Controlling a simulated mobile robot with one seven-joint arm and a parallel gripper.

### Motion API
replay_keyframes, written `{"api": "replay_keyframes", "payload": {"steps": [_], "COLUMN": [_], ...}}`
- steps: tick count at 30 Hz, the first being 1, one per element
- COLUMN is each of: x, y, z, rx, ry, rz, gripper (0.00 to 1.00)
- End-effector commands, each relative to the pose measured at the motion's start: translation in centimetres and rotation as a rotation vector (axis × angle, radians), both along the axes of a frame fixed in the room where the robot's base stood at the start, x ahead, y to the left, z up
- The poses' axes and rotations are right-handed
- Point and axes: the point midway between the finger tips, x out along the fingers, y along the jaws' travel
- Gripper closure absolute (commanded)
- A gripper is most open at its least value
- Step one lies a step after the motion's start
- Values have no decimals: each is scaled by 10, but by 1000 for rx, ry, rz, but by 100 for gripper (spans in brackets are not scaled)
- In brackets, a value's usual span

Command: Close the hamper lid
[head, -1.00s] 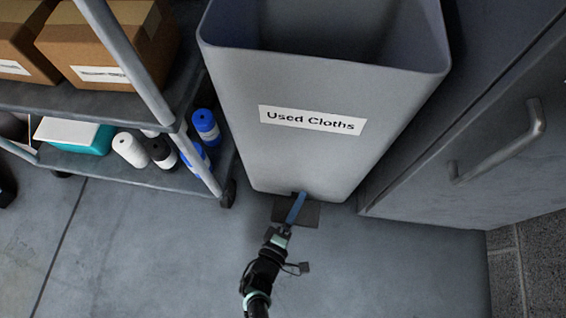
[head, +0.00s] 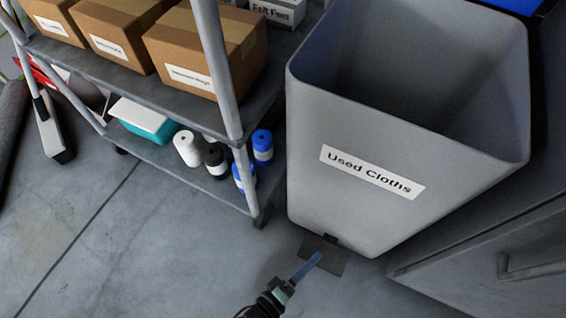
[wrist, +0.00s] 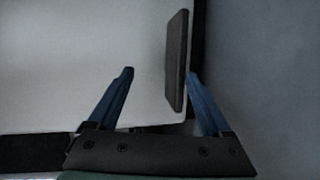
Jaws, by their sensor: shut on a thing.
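The hamper (head: 340,205) is a tall grey bin labelled "Used Cloths", upright on the floor at the right of the head view. Its top is open and I cannot make out a lid. A dark flat foot pedal (head: 334,262) sticks out at its base. My gripper (head: 317,258) is low at the pedal, its blue fingers over it. In the wrist view my gripper (wrist: 159,73) has its fingers some way apart. The pedal plate (wrist: 177,62) shows between them, close against the right finger. The pale hamper wall (wrist: 75,60) fills the left behind them.
A grey shelf cart (head: 185,185) with boxes (head: 205,50) and several bottles (head: 262,147) stands close on the hamper's left. A grey cabinet with a handle (head: 535,270) is close on the right. The floor (head: 150,260) in front is clear.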

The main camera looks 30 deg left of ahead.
Motion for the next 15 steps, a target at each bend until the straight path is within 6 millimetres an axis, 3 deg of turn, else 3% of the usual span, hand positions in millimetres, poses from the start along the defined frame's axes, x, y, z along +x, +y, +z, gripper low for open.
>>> {"api": "replay_keyframes", "payload": {"steps": [1, 15], "x": [-1, -33], "y": [6, 16], "z": [7, 4], "rx": [-1, -2], "ry": [-24, -16], "rz": [10, 3], "gripper": [55, 55]}}
